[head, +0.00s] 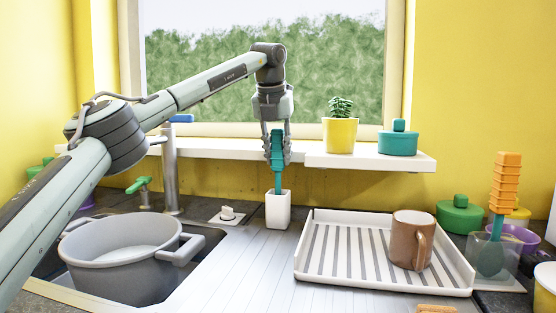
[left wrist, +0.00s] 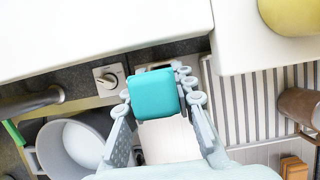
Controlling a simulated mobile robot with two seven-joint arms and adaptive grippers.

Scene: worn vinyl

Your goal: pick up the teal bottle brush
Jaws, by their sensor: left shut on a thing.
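The teal bottle brush (head: 277,160) stands upright at the white holder (head: 278,212) beside the sink. Its lower end meets the holder's mouth, and I cannot see how deep it sits inside. My left gripper (head: 277,150) points down and is shut on the brush's thick teal upper part. In the left wrist view the brush's square teal top (left wrist: 154,94) sits between the fingers of my left gripper (left wrist: 162,105). My right gripper is not in view.
A white shelf (head: 225,148) runs just behind my gripper, with a yellow plant pot (head: 340,136) and teal pot (head: 397,140). A striped tray (head: 325,262) with a brown mug (head: 410,240) is right of the holder. A grey pot (head: 120,255) is in the sink.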

